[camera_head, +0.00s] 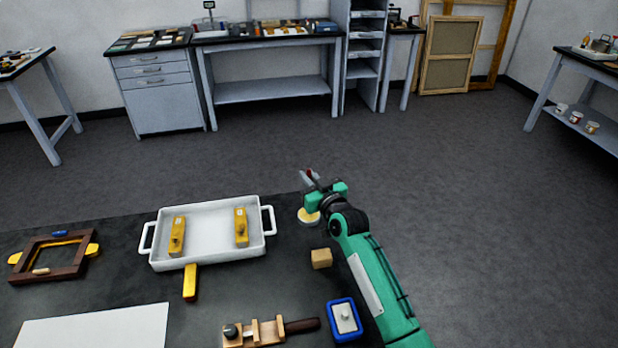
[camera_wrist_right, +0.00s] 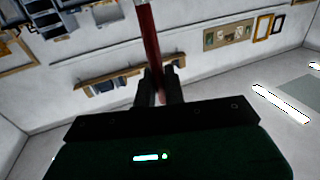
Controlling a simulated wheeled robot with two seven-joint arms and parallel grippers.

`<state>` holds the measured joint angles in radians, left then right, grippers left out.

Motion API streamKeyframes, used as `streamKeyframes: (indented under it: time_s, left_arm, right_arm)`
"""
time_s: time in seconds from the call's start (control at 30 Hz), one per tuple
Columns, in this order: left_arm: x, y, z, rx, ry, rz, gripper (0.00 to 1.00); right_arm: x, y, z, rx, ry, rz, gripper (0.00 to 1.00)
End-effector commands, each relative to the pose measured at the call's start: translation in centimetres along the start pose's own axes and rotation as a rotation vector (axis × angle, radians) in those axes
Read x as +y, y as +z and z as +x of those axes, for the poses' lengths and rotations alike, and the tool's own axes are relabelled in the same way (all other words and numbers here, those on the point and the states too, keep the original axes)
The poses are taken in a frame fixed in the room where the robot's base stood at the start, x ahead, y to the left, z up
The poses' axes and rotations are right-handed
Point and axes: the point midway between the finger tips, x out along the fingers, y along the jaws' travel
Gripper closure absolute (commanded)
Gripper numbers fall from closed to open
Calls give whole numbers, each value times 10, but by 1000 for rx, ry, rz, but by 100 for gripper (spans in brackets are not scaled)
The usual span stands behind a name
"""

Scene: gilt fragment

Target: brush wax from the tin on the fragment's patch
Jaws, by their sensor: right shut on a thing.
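My right gripper (camera_head: 311,180) is raised at the table's right edge, shut on a thin dark red handle (camera_wrist_right: 150,45), seemingly the brush. Only a small red part of it (camera_head: 309,173) shows in the head view; its bristles cannot be made out. In the wrist view the handle stands between both fingers (camera_wrist_right: 160,88). A small round tin with a yellowish top (camera_head: 307,216) sits just below the gripper, partly hidden by it. A dark brown frame with gilt-yellow pieces (camera_head: 78,262) lies at the left; I cannot tell whether it is the fragment. No patch can be made out. My left gripper is out of view.
A white two-handled tray (camera_head: 207,260) holds two yellow pieces. A yellow piece (camera_head: 190,284), a wooden block (camera_head: 321,259), a blue-rimmed dish (camera_head: 334,306), a wooden clamp-like tool (camera_head: 262,334) and a white sheet (camera_head: 95,328) lie on the dark table (camera_head: 115,290).

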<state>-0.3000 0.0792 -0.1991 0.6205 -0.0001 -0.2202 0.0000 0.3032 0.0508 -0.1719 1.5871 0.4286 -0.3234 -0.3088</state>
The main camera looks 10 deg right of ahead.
Motion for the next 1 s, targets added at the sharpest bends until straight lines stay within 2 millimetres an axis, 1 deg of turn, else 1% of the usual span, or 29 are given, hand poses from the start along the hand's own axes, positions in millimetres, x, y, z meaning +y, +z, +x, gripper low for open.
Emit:
streamKeyframes:
  time_s: [0.27, 1.0]
  left_arm:
    - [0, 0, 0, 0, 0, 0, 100]
    - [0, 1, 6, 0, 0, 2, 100]
  right_arm:
    - [0, 0, 0, 0, 0, 0, 100]
    - [0, 9, 0, 0, 0, -1, 100]
